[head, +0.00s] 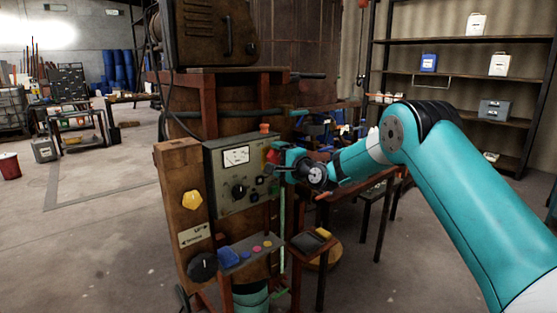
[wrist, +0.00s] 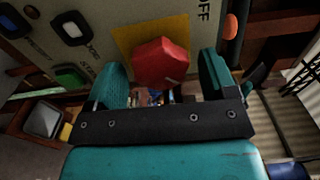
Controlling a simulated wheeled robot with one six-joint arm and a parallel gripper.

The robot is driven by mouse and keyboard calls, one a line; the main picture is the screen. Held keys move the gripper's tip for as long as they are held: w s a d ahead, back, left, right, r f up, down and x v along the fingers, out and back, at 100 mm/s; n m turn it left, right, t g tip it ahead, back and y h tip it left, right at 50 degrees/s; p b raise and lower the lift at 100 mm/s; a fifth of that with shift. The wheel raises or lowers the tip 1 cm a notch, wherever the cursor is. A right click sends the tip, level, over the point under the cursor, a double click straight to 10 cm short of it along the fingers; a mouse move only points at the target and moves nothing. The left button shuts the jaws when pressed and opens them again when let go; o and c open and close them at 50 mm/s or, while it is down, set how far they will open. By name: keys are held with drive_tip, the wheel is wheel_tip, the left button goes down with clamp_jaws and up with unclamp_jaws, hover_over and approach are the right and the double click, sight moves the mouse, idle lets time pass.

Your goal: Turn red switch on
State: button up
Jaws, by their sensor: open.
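The red switch (wrist: 161,62) is a red knob on a yellow square plate on the control panel, in the upper middle of the wrist view. The letters OFF are printed on the panel beside the plate, to its right in that view. My gripper (wrist: 165,80) is open, with one teal finger on each side of the red switch; I cannot tell whether either finger touches it. In the head view my gripper (head: 275,160) is at the right edge of the grey control panel (head: 226,195), and a bit of red shows there. My gripper hides most of the switch there.
An orange-red part (wrist: 231,26) is close to the right finger. A work table with blue items stands behind my gripper. Open floor lies to the left.

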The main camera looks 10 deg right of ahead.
drive_tip(key=b+v, duration=0.6)
drive_tip(key=v, duration=1.1)
drive_tip(key=shift+d+b, duration=0.2)
drive_tip(key=shift+b, duration=0.15)
drive_tip(key=shift+s+r, duration=0.1)
drive_tip(key=shift+s, duration=0.05)
drive_tip(key=s+a+n+g+y, duration=0.2)
drive_tip(key=s+a+n+g, duration=0.9)
drive_tip(key=s+a, duration=0.5)
drive_tip(key=s+d+f+n+g+h, duration=0.1)
drive_tip(key=s+n, duration=0.3)
drive_tip(key=s, duration=0.7)
drive_tip(key=s+d+f+n+g+h, duration=0.2)
drive_tip(key=s+f+n+g+h, duration=0.2)
drive_tip(key=s, duration=0.7)
drive_tip(key=shift+d+n, duration=0.3)
drive_tip(key=shift+n, duration=0.4)
